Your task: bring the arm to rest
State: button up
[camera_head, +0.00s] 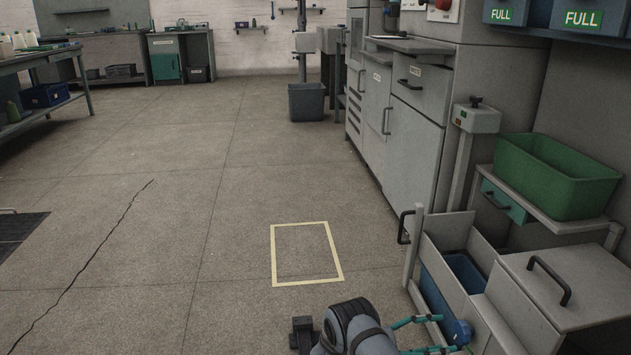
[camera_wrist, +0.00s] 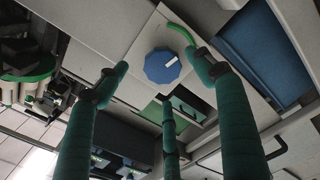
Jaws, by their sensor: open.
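My gripper (camera_head: 447,334) is low at the bottom right of the head view, beside an open drawer. Its teal fingers point right toward a blue round piece (camera_head: 462,332) at the drawer's near side. In the wrist view my gripper (camera_wrist: 156,62) shows three teal fingers spread wide apart. The blue many-sided piece (camera_wrist: 162,66) with a white mark appears between the fingertips, against a pale panel. I cannot tell whether any fingertip touches it. The fingers are not closed on it.
The open drawer (camera_head: 446,232) holds a blue bin (camera_head: 465,272). A grey box with a black handle (camera_head: 549,279) stands to its right. A green tub (camera_head: 556,175) sits above on a shelf. Left of the drawer, the floor around a yellow-outlined rectangle (camera_head: 276,254) is clear.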

aim_at(458, 332)
jog(key=d, duration=0.5)
jog(key=shift+w+d, duration=0.35)
jog(key=shift+d, duration=0.05)
jog(key=n, duration=0.2)
jog(key=shift+a+n, duration=0.2)
jog(key=shift+n, duration=0.2)
jog(key=n, duration=0.3)
jog(key=n+b, duration=0.1)
jog(key=n, duration=0.2)
jog(key=shift+w+r, duration=0.1)
jog(key=shift+r, duration=0.1)
jog(key=n+b, duration=0.1)
jog(key=n, duration=0.4)
jog(key=shift+b, duration=0.3)
jog(key=n, duration=0.2)
jog(key=n+b, duration=0.1)
jog(key=n, duration=0.2)
jog(key=shift+w+r, duration=0.1)
jog(key=shift+w, duration=0.1)
jog(key=shift+a+n, duration=0.15)
jog(key=shift+n, duration=0.15)
jog(key=shift+a+r, duration=0.15)
jog(key=shift+a, duration=0.25)
jog(key=shift+s+a, duration=0.1)
jog(key=shift+a, duration=0.25)
